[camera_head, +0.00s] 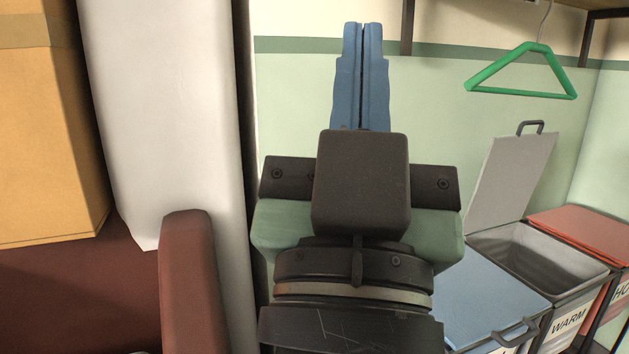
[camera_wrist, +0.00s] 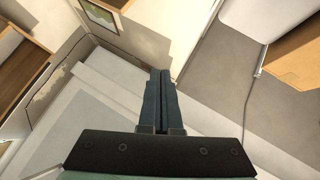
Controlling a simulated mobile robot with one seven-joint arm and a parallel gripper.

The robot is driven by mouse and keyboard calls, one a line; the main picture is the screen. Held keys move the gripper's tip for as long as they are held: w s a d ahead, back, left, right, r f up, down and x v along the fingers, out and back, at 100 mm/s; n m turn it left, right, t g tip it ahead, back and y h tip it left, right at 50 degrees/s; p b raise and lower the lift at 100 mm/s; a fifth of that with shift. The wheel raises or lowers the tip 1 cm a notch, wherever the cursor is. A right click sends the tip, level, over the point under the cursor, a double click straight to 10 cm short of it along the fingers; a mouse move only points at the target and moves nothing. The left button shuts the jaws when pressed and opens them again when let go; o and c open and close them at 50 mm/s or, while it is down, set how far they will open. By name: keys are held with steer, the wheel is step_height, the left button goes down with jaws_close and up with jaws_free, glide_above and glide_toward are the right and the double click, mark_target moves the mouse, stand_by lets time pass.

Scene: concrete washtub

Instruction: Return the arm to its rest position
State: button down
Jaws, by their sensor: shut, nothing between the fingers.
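My gripper (camera_head: 361,78) stands upright in the middle of the head view, its two blue fingers pressed together with nothing between them. The dark wrist block and green housing below the fingers are mine. In the wrist view my gripper (camera_wrist: 161,100) also shows shut and empty, pointing away over pale surfaces and a grey floor. The fingers appear clear of other things, though the head view does not show their distance from the wall behind.
A green hanger (camera_head: 525,75) hangs at upper right. Lidded bins stand at lower right: a blue lid (camera_head: 490,300), an open WARM bin (camera_head: 566,325) and a red lid (camera_head: 585,235). A white panel (camera_head: 160,110), cardboard box (camera_head: 50,150) and reddish-brown armrest (camera_head: 190,280) are left.

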steer(key=s+a+r+n+y+p, duration=0.1)
steer(key=r+y+p, duration=0.1)
steer(key=r+p, duration=1.7)
steer(key=a+r+n+t+y+p, duration=0.1)
steer(key=a+r+p, duration=0.1)
steer(key=r+p, duration=1.7)
step_height(320, 180, up, 5)
steer(key=shift+s+r+y, duration=0.15)
steer(key=shift+s+y, duration=0.25)
